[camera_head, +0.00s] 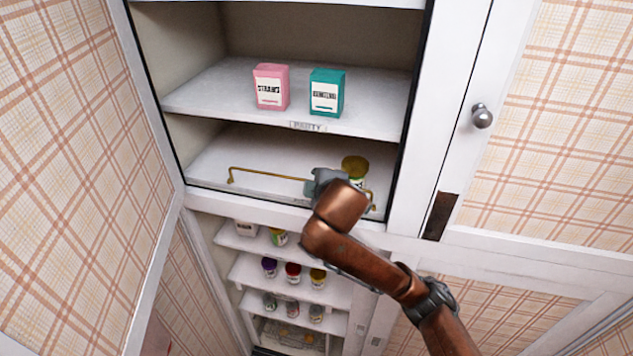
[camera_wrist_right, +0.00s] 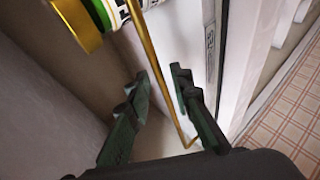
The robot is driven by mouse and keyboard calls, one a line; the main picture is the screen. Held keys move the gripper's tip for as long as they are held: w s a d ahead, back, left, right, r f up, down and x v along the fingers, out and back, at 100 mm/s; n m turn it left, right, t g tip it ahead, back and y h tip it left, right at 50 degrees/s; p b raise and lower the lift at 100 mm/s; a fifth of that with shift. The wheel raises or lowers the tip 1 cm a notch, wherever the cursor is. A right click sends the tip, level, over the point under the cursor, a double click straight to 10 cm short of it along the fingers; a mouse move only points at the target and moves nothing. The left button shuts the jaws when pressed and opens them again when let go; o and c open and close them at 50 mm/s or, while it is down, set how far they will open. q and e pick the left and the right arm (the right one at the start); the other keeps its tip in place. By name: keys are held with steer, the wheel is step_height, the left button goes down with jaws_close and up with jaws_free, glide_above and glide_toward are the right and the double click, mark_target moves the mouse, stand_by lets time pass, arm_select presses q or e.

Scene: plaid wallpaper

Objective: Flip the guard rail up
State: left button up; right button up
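The guard rail (camera_head: 268,174) is a thin brass bar with bent ends along the front of the lower cupboard shelf (camera_head: 215,165). Its middle is hidden in the head view by my right gripper (camera_head: 312,184). In the right wrist view the rail (camera_wrist_right: 151,62) runs down between the two dark green fingers of my right gripper (camera_wrist_right: 159,80). The fingers are apart, with gaps beside the bar, so the gripper is open around it. Whether a finger touches the rail is unclear. My left gripper is in neither view.
A gold-lidded jar (camera_head: 355,166) stands on the same shelf, close behind my right gripper; its lid (camera_wrist_right: 75,22) shows in the wrist view. A pink box (camera_head: 271,88) and a teal box (camera_head: 326,93) stand on the shelf above. Small jars fill shelves below. A white door (camera_head: 456,100) stands right.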

steer(key=shift+w+f, duration=0.1)
steer(key=v, duration=1.2)
stand_by(0.4)
